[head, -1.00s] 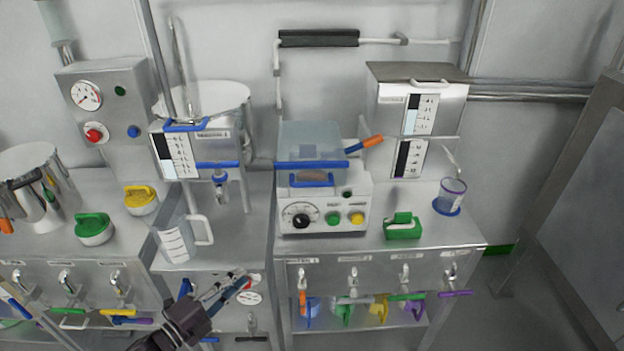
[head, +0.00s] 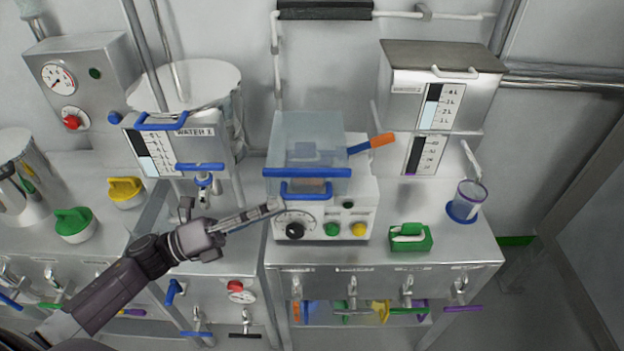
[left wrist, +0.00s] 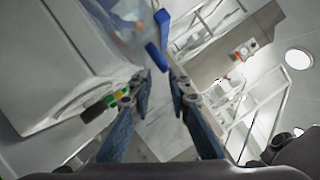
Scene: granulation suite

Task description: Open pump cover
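The pump (head: 355,205) is a white box on the steel bench, with a black dial, a green button and a yellow button on its front. Its clear cover (head: 300,135) lies over the top and looks down. A blue bar (head: 308,173) runs along the cover's front edge, and a blue U-shaped handle (head: 306,190) sits just below it. My left gripper (head: 276,207) is at the pump's left front, near the dial and just below the handle. In the left wrist view its fingers (left wrist: 160,77) are apart with nothing between them; blue parts (left wrist: 157,45) show beyond the tips. My right gripper is out of view.
A blue lever with an orange grip (head: 372,144) sticks out right of the cover. The Water 1 tank (head: 195,90) stands to the left. Bench space between pump and green block is clear.

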